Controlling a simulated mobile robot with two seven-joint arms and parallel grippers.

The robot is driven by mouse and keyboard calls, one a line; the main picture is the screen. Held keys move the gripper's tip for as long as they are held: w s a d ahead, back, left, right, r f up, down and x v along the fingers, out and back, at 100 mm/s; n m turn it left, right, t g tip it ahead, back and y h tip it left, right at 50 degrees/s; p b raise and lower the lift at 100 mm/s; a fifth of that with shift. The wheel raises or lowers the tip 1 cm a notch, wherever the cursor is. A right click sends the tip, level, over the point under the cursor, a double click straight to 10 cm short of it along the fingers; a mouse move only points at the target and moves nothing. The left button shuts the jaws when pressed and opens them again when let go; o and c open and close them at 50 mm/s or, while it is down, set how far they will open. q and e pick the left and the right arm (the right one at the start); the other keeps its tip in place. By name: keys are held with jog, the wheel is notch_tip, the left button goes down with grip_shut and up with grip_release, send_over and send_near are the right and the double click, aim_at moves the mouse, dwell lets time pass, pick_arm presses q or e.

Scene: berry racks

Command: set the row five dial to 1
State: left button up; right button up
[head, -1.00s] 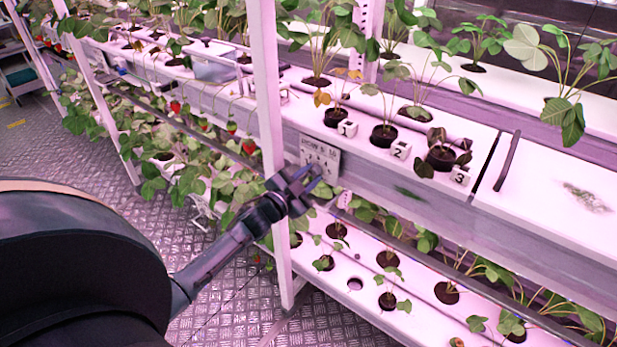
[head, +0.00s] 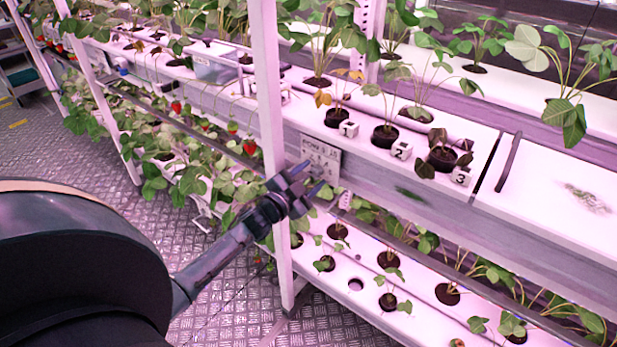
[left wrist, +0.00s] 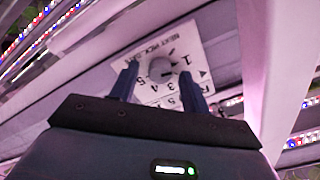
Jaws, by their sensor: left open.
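A pale dial plate (head: 321,156) with dark lettering is fixed to the front of the upper rack shelf, beside a white post. My left gripper (head: 314,182) is in front of its lower part and hides some of it. In the left wrist view the plate (left wrist: 205,58) appears tilted, with a 1 at the right and 3, 4 and 5 below. A round grey dial (left wrist: 160,69) lies between the two open dark fingers of my left gripper (left wrist: 158,75). I cannot tell whether they touch it. The dial's pointer setting is not clear. My right gripper is not in view.
The white rack post (head: 270,130) stands close on the left of my left gripper. A lower planted shelf (head: 350,268) runs below.

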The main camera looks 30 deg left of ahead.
pick_arm(q)
jog(key=shift+s, duration=0.1)
jog(key=s+a, duration=0.1)
jog(key=s, duration=1.2)
jog(key=shift+b, duration=0.3)
jog(key=s+d+f+n+g, duration=0.2)
jog(key=s+d+f, duration=0.1)
jog(key=d, duration=0.4)
jog(key=s+d+f+n+g+h, duration=0.1)
jog(key=s+d+f+n+g, duration=0.1)
jog(key=s+d, duration=0.4)
jog(key=s+d+f+n+g+h+p, duration=0.1)
jog(key=s+d+f+n+g, duration=0.1)
jog(key=s+d+f, duration=0.3)
jog(key=d+g, duration=0.1)
jog(key=d, duration=0.3)
jog(key=shift+d, duration=0.1)
